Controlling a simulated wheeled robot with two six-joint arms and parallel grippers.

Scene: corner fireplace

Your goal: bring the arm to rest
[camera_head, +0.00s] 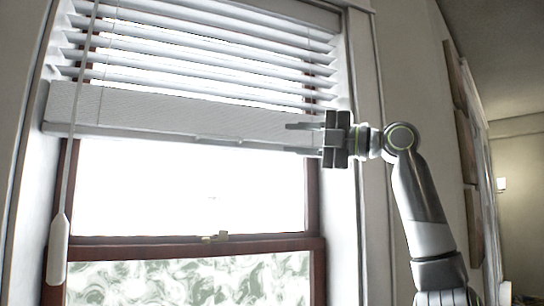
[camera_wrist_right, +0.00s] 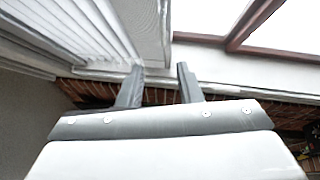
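My right arm rises from the lower right in the head view, with its right gripper (camera_head: 292,139) pointing left in front of the blind's lower right part. I cannot tell whether the fingers touch the rail. My left gripper is not in view.
A brown-framed window (camera_head: 190,243) with a brass latch (camera_head: 216,237) stands behind the blind. A white pull cord handle (camera_head: 58,250) hangs at the left. Wooden frames (camera_head: 466,140) hang on the right wall. Brick (camera_wrist_right: 85,95) shows in the right wrist view.

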